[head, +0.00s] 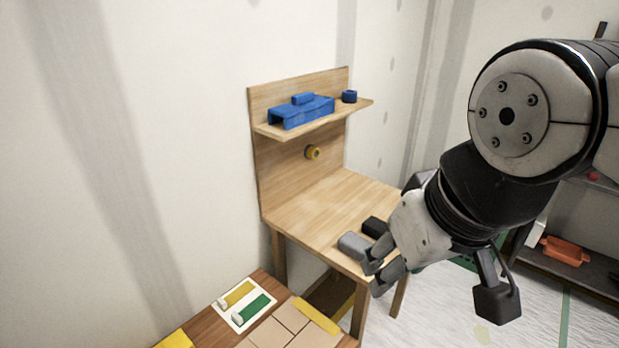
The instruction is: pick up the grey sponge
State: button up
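The grey sponge (353,246) appears as a small grey block by the front edge of the wooden table (318,212). My gripper (375,276) comes in from the right, with its fingers pointing left and down just beside the block's near right side. The fingers overlap the block's right end in this view. I cannot tell whether they touch it, or how far apart they are. A dark block (375,227) shows just behind the grey one, partly hidden by my gripper.
The table's back panel carries a shelf (290,128) with a blue tool (302,110) and a small blue ring (349,96). A yellow round piece (312,152) is on the panel. A lower table (262,283) holds a white card with rollers (243,303). The upper tabletop's middle is clear.

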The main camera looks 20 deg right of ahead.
aim_at(352, 245)
jog(key=z, duration=0.35)
jog(key=u, duration=1.55)
jog(key=z, duration=1.55)
jog(key=i+l+u, duration=0.2)
jog(key=l, duration=0.35)
jog(key=i, duration=0.1)
